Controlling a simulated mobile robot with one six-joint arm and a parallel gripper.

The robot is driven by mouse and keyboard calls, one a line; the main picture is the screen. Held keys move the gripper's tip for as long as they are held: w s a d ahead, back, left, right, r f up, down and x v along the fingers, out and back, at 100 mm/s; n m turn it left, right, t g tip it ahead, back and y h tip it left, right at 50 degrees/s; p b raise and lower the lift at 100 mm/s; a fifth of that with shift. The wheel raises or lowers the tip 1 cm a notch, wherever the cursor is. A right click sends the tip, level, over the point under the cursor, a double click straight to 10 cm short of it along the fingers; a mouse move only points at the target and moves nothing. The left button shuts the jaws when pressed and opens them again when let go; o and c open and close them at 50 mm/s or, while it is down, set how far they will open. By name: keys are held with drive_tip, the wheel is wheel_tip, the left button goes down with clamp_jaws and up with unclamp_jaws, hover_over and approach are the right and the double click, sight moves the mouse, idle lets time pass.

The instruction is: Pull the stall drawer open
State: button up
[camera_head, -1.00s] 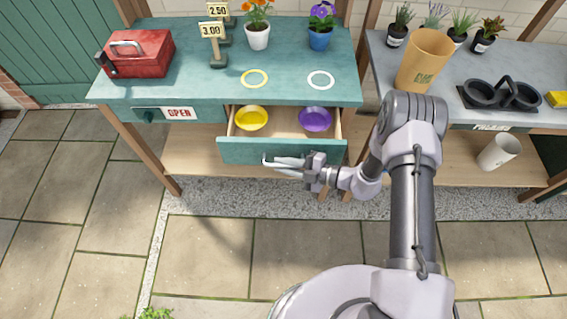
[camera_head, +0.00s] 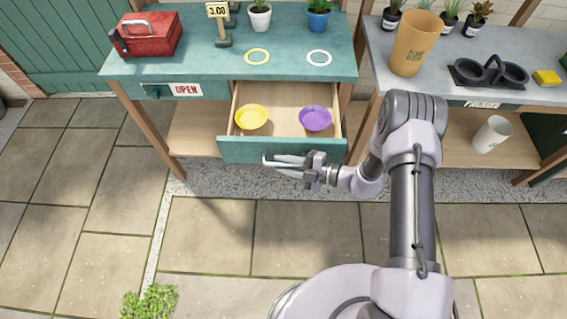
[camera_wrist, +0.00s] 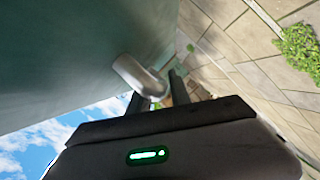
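The stall drawer (camera_head: 240,150) is pulled well out from under the teal stall top, and its wooden inside shows in the head view. Its silver handle (camera_head: 284,160) is on the teal front. My gripper (camera_head: 306,170) is at that handle, in front of the drawer. In the wrist view the handle (camera_wrist: 139,75) comes off the teal face and bends in between my two dark fingers (camera_wrist: 160,92). They appear shut on it; the exact contact is partly hidden. A yellow bowl (camera_head: 251,117) and a purple bowl (camera_head: 315,118) sit in the drawer.
The stall top (camera_head: 200,66) bears a red toolbox (camera_head: 150,35), price signs and potted plants. A grey bench (camera_head: 435,83) stands at right with a tan pot (camera_head: 413,45) and a black carrier (camera_head: 488,73). Paving in front is clear, with a green plant (camera_head: 150,302) at lower left.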

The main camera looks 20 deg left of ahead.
idle(0.4)
drive_tip(key=p+v, duration=0.4)
drive_tip(key=v, duration=1.3)
drive_tip(key=shift+d, duration=0.2)
drive_tip(key=shift+r, duration=0.2)
drive_tip(key=s+r+n+g+h, duration=0.35)
drive_tip(key=r+n+h, duration=0.35)
drive_tip(key=r+n, duration=1.3)
drive_tip(key=s+d+r+n+t+h+b, duration=0.1)
drive_tip(key=s+d+r+n+t+h, duration=0.1)
drive_tip(key=s+r+n, duration=0.4)
drive_tip(key=s+d+r+n+t+h, duration=0.3)
drive_tip(key=r+n, duration=0.5)
drive_tip(key=n, duration=0.5)
drive_tip(key=s+t+h, duration=0.1)
drive_tip(key=s+t, duration=0.1)
drive_tip(key=s, duration=0.1)
drive_tip(key=shift+s+d+r+t+h+b, duration=0.25)
drive_tip(key=shift+s+r+t+h+b, duration=0.05)
drive_tip(key=shift+s+r+t+b, duration=0.1)
